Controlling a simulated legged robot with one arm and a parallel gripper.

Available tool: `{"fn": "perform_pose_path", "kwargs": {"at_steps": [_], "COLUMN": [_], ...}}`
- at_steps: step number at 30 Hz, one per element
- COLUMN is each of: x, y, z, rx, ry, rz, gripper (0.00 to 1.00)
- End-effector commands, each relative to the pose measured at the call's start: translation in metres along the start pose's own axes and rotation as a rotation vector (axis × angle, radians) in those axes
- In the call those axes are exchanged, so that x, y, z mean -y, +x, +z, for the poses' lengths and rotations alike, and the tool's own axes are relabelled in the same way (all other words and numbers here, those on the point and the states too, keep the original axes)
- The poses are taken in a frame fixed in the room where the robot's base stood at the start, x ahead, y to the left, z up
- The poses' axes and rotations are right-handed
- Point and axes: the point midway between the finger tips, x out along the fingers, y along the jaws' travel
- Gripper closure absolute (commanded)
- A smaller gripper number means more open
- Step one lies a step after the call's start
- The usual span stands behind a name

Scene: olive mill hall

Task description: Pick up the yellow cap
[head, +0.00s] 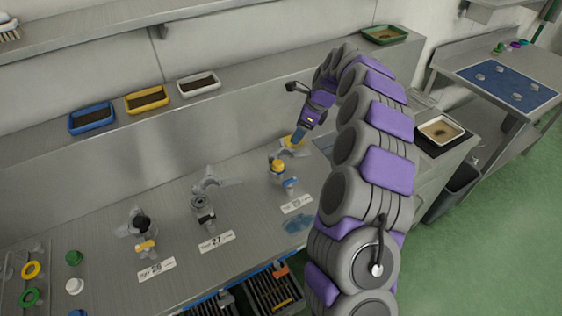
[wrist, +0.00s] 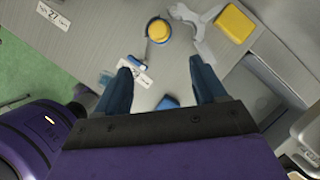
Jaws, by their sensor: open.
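The yellow cap (head: 277,166) sits on top of a grey fitting with a blue handle (head: 290,183) on the steel bench. In the wrist view the yellow cap (wrist: 158,28) is round and lies beyond the fingertips, near the top edge. My gripper (head: 298,141) is above the bench, just behind and right of the cap in the head view. In the wrist view my gripper (wrist: 162,80) has its two blue fingers spread wide, with nothing between them but bench, label and a blue item below. The cap is apart from both fingers.
A yellow block (wrist: 234,23) lies by a grey bracket (wrist: 197,28) near the cap. Two more fittings, one with a black top (head: 140,222), stand to the left with numbered labels. Yellow (head: 147,99), blue (head: 91,117) and white trays line the shelf behind.

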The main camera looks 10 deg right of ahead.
Motion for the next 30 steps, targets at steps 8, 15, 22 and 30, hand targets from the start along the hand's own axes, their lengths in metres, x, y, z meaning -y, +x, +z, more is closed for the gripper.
{"fn": "perform_pose_path", "kwargs": {"at_steps": [8,15,22,30], "x": [0.006,0.008,0.006,0.005], "y": [0.039,0.084,0.117,0.13], "z": [-0.009,-0.014,-0.009,-0.009], "rx": [0.004,0.011,0.005,0.005], "ry": [0.015,0.015,0.013,0.012], "rz": [0.003,0.006,0.002,0.002], "gripper": [0.3,0.3,0.3,0.3]}}
